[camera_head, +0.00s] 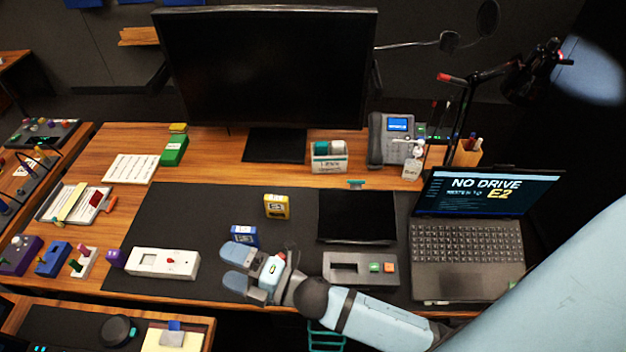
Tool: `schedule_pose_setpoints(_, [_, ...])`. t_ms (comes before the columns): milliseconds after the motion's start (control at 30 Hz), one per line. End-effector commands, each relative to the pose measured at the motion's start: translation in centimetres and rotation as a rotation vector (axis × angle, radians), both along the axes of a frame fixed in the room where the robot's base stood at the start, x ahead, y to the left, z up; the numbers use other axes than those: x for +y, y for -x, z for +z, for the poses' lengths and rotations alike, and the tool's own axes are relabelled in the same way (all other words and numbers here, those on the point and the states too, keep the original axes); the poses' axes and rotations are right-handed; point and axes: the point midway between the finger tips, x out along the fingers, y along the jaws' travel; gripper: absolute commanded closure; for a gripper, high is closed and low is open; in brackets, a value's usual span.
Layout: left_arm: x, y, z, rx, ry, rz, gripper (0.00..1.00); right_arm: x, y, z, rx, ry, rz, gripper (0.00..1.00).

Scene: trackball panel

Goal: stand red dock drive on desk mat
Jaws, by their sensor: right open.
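I cannot make out a red drive in the head view. A yellow drive (276,206) stands upright on the dark desk mat (195,215). A blue drive (244,236) stands on the mat just behind my right gripper. My right gripper (231,268) is open over the mat's front part, its fingers pointing left, and nothing shows between them. The grey dock (343,269) lies right of the gripper, with an open dark slot and green and red buttons. My left gripper is not in view.
A white box with a red knob (150,262) lies left of my gripper. A black tablet (357,217) and a laptop (467,245) reading "NO DRIVE" and "E2" are at the right. A monitor (268,70) stands behind. The mat's left back part is clear.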

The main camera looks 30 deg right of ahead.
Motion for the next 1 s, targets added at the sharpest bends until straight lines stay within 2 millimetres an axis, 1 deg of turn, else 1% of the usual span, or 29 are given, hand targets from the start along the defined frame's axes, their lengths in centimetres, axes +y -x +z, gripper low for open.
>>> schedule_pose_setpoints(33, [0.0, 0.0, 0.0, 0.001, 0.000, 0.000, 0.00, -2.7, 0.7, -2.4, 0.230, -0.151, -0.104, 0.00])
schedule_pose_setpoints(67, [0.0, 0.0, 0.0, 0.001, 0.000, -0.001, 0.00, -4.3, 1.1, -3.9, 0.365, -0.248, -0.166, 0.00])
schedule_pose_setpoints(100, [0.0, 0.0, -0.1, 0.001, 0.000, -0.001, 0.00, -6.3, 2.0, -5.8, 0.531, -0.373, -0.247, 0.00])
schedule_pose_setpoints(167, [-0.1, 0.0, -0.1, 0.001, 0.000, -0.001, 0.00, -8.9, 3.8, -8.7, 0.749, -0.547, -0.360, 0.00])
schedule_pose_setpoints(200, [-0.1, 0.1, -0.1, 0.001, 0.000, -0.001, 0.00, -10.4, 5.1, -10.3, 0.870, -0.651, -0.430, 0.00])
schedule_pose_setpoints(300, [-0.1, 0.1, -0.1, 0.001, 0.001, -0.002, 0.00, -13.0, 8.2, -13.3, 1.092, -0.855, -0.566, 0.00])
schedule_pose_setpoints(367, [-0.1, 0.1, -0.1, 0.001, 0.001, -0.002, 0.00, -13.9, 9.6, -14.4, 1.175, -0.937, -0.620, 0.00])
schedule_pose_setpoints(433, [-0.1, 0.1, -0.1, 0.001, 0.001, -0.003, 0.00, -14.5, 10.5, -15.1, 1.231, -0.995, -0.656, 0.00])
schedule_pose_setpoints(500, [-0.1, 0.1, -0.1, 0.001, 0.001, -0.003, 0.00, -14.7, 10.9, -15.3, 1.254, -1.020, -0.672, 0.00])
schedule_pose_setpoints(700, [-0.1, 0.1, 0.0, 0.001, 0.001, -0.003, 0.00, -14.7, 10.9, -15.4, 1.255, -1.021, -0.672, 0.00])
schedule_pose_setpoints(767, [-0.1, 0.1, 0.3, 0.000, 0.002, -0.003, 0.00, -14.7, 10.9, -15.1, 1.254, -1.020, -0.672, 0.00])
schedule_pose_setpoints(867, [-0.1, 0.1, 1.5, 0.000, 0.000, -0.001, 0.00, -14.9, 10.9, -13.9, 1.250, -1.020, -0.674, 0.00])
schedule_pose_setpoints(1000, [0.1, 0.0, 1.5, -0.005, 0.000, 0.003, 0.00, -14.9, 10.9, -14.1, 1.248, -1.021, -0.675, 0.00])
